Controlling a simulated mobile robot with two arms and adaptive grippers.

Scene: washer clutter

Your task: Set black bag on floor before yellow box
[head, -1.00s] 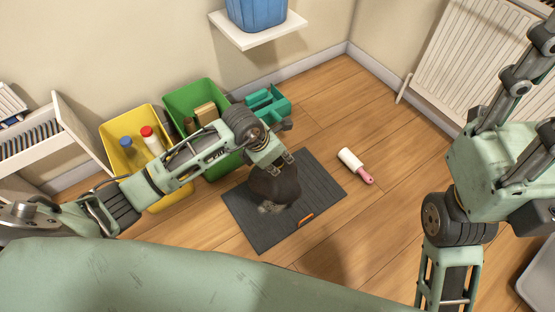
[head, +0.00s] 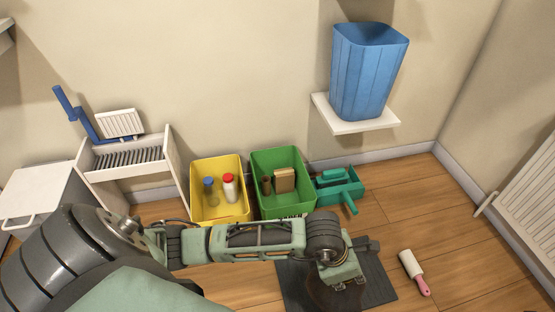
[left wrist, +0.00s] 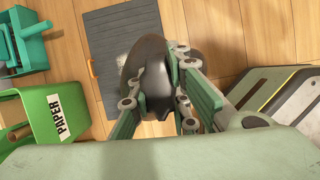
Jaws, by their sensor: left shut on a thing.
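The black bag (left wrist: 152,62) hangs in my left gripper (left wrist: 160,100), whose fingers are shut on its top. In the head view, the left gripper (head: 344,280) is over the dark mat, with the bag (head: 332,298) partly hidden below it. Whether the bag touches the mat is hard to tell. The yellow box (head: 222,213) stands on the floor against the wall, left of the gripper, with a blue-capped and a red-capped bottle inside. My left forearm crosses in front of it. My right gripper is not in view.
A green box (head: 262,200), labelled PAPER in the left wrist view, stands right of the yellow box. A teal caddy (head: 349,187) is beside it. A lint roller (head: 411,266) lies right of the dark mat (head: 378,278). A blue bin (head: 368,75) sits on a wall shelf.

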